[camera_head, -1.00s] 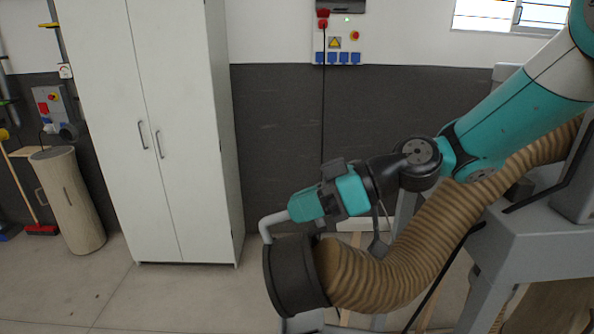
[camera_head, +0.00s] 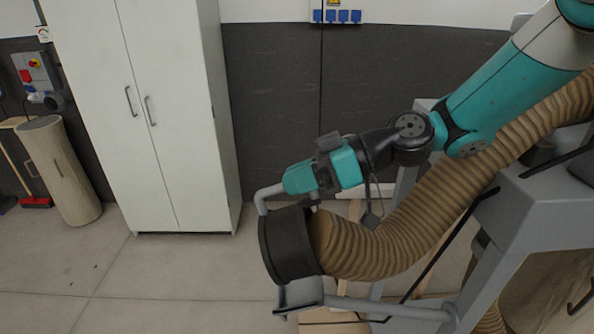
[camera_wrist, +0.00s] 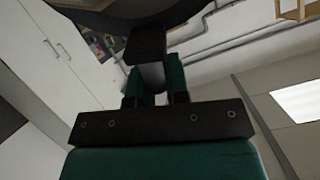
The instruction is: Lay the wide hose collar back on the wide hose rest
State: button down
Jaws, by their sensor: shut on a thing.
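The wide hose collar (camera_head: 284,244) is a dark ring on the left end of a brown ribbed hose (camera_head: 375,250), with a bent grey handle (camera_head: 262,196) at its upper left. My gripper (camera_head: 285,187) is shut on this handle. The wide hose rest (camera_head: 301,293) is a grey cradle on a grey bar, just below the collar. Their edges overlap in the picture; I cannot tell whether they touch. In the wrist view my gripper (camera_wrist: 153,82) has its teal fingers close together at a dark block, with the dark collar (camera_wrist: 135,12) at the top edge.
A grey frame (camera_head: 515,228) stands at the right under the hose, with the rest's bar running from it. A white cabinet (camera_head: 175,120) stands at the left, beside a beige cylinder (camera_head: 62,175). Open floor (camera_head: 180,280) lies left of the collar.

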aim_at(308, 209)
jog(key=shift+f+b, duration=2.75)
jog(key=shift+f, duration=0.7)
jog(key=c, duration=1)
grip_release()
jog(key=shift+c, duration=0.2)
jog(key=b+v, duration=0.1)
jog(key=v, duration=1.6)
jog(key=shift+d, duration=0.2)
jog(key=shift+s+a, duration=0.1)
jog(key=shift+s, duration=0.05)
